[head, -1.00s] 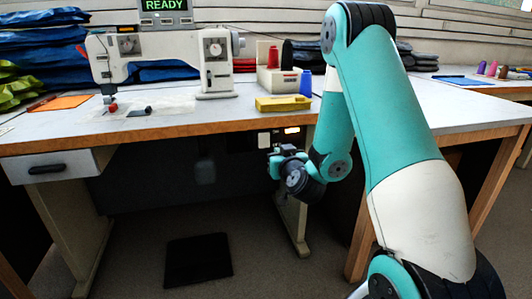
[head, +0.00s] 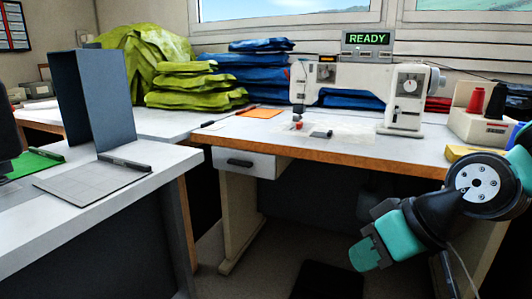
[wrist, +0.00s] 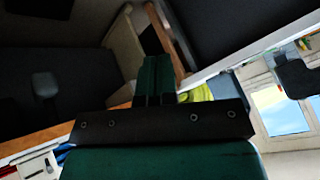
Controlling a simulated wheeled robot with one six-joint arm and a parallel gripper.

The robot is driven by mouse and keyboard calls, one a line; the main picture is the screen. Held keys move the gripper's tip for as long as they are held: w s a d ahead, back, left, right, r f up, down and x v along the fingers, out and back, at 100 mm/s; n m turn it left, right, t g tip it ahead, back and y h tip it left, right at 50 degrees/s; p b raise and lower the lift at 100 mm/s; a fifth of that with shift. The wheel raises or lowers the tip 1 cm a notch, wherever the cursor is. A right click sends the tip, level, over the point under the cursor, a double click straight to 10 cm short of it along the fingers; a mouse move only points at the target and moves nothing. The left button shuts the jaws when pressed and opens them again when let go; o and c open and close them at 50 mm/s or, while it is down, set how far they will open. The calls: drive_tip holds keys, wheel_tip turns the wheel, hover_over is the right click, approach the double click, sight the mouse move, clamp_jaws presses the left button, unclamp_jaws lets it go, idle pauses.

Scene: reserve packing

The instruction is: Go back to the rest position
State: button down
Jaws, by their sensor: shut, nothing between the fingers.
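My gripper (head: 364,256) hangs at the lower right of the head view, in front of the sewing table and below the level of its top. Its teal fingers are together and hold nothing. In the wrist view the green fingers (wrist: 154,75) are closed against each other, with no object between them. My wrist and part of my arm show at the right edge of the head view, and the rest of the arm is out of frame.
The sewing table (head: 350,149) has a sewing machine (head: 345,82), an orange sheet (head: 259,113) and a drawer (head: 245,162). A nearer table (head: 120,195) at left bears a dark upright panel (head: 92,100). Green bags (head: 195,87) and blue bags (head: 258,68) lie behind. Open floor shows below.

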drive_tip(key=s+r+n+g+h+p, duration=0.2)
drive_tip(key=s+r+g, duration=0.2)
drive_tip(key=s, duration=0.7)
wheel_tip(320, 180, up, 27)
drive_tip(key=p, duration=2.7)
drive_tip(key=shift+p, duration=0.3)
drive_tip(key=shift+d+r, duration=0.1)
